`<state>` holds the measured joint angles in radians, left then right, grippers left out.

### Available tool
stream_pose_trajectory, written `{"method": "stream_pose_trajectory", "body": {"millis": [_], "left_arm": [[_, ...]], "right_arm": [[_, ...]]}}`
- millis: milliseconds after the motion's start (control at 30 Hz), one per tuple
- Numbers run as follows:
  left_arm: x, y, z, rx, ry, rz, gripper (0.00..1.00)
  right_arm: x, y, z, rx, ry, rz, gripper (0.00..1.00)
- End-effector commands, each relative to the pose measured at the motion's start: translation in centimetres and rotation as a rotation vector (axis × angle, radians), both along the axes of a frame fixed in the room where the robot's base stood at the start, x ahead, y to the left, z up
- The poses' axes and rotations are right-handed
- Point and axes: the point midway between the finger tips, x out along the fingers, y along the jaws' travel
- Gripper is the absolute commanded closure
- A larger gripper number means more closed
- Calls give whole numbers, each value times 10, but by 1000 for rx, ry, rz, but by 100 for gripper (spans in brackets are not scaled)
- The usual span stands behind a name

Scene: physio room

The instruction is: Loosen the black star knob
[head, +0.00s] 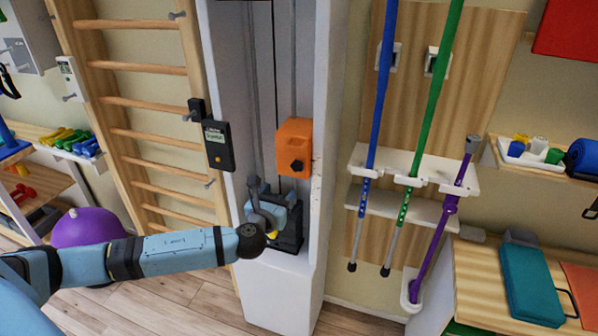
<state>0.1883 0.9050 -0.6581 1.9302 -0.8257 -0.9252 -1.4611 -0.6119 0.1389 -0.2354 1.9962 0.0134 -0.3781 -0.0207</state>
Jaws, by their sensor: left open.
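The black star knob (297,166) sits on the front of an orange block (294,143), which is mounted on the tall pale column (326,130) with vertical rods. My left arm comes in from the left, and its left gripper (266,190) is in front of the column's recess, below and to the left of the knob. The left gripper is open and apart from the knob. Its fingers are small and partly lost against the dark parts behind them. My right gripper is not in view.
A black handheld device (218,145) hangs left of the column, beside wooden wall bars (150,104). To the right, blue (380,95), green (430,95) and purple (437,240) poles stand in a white rack. A purple ball (88,229) lies behind my left arm.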

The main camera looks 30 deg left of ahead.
Motion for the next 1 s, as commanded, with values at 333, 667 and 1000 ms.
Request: {"method": "stream_pose_trajectory", "body": {"millis": [333, 667, 1000], "left_arm": [[73, 17, 2, -4, -1, 3, 36], [109, 26, 0, -4, 1, 1, 36], [111, 26, -1, -6, 2, -1, 41]], "right_arm": [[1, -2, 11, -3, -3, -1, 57], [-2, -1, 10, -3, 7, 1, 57], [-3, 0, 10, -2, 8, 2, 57]]}}
